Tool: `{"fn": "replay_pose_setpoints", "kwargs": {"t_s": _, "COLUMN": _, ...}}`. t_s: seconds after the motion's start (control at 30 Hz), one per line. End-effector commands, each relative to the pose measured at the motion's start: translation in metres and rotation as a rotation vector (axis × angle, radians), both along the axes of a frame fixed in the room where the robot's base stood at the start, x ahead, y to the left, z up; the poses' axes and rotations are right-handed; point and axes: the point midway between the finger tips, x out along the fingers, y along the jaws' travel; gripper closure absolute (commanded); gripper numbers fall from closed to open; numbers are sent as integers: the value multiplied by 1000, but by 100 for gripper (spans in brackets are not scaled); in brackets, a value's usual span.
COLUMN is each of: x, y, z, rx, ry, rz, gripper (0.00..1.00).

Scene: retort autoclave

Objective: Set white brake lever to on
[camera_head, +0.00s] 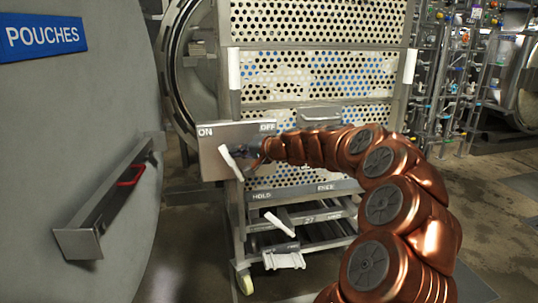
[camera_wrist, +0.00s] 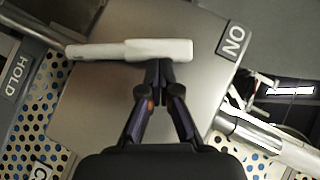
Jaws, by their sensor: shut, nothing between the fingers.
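The white lever (camera_head: 231,163) sits on a grey metal plate (camera_head: 212,168) on the front of the perforated cart. The plate has an ON label (camera_head: 205,132) at its upper left and an OFF label (camera_head: 267,126) at its upper right. The lever leans up and left, its upper end below ON. In the wrist view the lever (camera_wrist: 130,50) lies across the plate, its thicker end toward the ON label (camera_wrist: 234,40). My gripper (camera_wrist: 159,78) is shut and empty, its tips right beside the lever's thicker part; I cannot tell whether they touch.
A second white lever (camera_head: 279,223) sits lower on the cart, near a HOLD label (camera_head: 262,196). At left is a large grey door with a blue POUCHES sign (camera_head: 42,37) and a red handle (camera_head: 132,177). Pipes and valves (camera_head: 455,75) stand behind at right.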

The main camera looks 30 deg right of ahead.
Motion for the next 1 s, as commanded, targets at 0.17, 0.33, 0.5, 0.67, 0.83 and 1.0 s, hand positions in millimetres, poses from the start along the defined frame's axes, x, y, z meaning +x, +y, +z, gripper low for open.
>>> {"fn": "replay_pose_setpoints", "kwargs": {"t_s": 0.17, "x": 3, "y": 11, "z": 2, "rx": -110, "ry": 39, "rz": 0, "gripper": 100}}
{"fn": "replay_pose_setpoints", "kwargs": {"t_s": 0.33, "x": 6, "y": 16, "z": -2, "rx": -182, "ry": 64, "rz": -2, "gripper": 100}}
{"fn": "replay_pose_setpoints", "kwargs": {"t_s": 0.5, "x": 7, "y": 20, "z": -4, "rx": -219, "ry": 77, "rz": -2, "gripper": 100}}
{"fn": "replay_pose_setpoints", "kwargs": {"t_s": 0.67, "x": 7, "y": 21, "z": -6, "rx": -232, "ry": 82, "rz": -1, "gripper": 100}}
{"fn": "replay_pose_setpoints", "kwargs": {"t_s": 0.83, "x": 7, "y": 21, "z": -6, "rx": -234, "ry": 83, "rz": -2, "gripper": 100}}
{"fn": "replay_pose_setpoints", "kwargs": {"t_s": 1.0, "x": 7, "y": 21, "z": -6, "rx": -233, "ry": 82, "rz": -2, "gripper": 100}}
